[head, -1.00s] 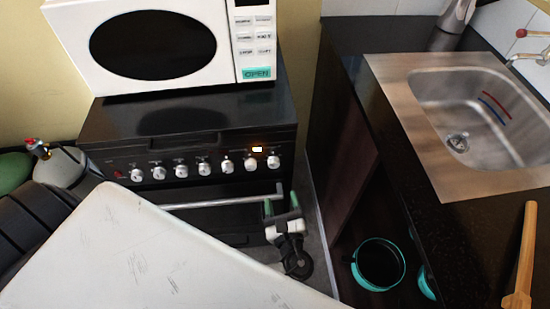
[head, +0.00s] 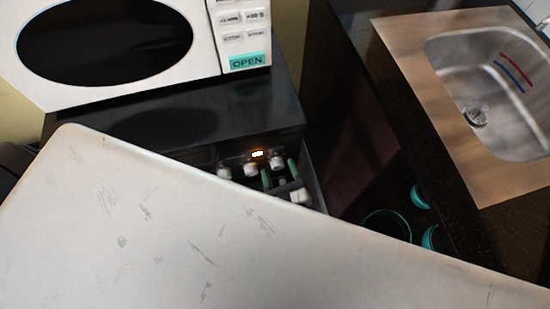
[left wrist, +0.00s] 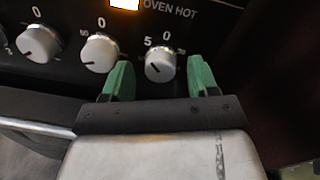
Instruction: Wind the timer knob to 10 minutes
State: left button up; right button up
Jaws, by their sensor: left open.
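The rightmost white knob (left wrist: 160,66) on the black oven panel has 0 and 5 printed above it. I take it as the timer knob, though I see no timer label. Its dark pointer mark faces down-left. In the left wrist view my left gripper (left wrist: 161,80) is open, with one green finger on each side of this knob; I cannot tell if they touch it. In the head view the gripper (head: 279,175) shows in front of the same knob (head: 276,161), partly behind my pale body panel. My right gripper is not in view.
A second knob (left wrist: 100,53) sits close left of the left finger. The lit OVEN HOT lamp (left wrist: 125,4) is above. A horizontal oven handle (left wrist: 38,127) runs below left. A microwave (head: 232,88) stands on the stove; a counter with a sink (head: 490,90) is at right.

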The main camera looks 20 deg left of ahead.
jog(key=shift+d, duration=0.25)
pick_arm(q)
jog(key=shift+c, duration=0.6)
jog(key=c, duration=0.8)
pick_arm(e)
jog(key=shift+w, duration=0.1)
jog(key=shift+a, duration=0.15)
pick_arm(q)
jog(key=o, duration=0.9)
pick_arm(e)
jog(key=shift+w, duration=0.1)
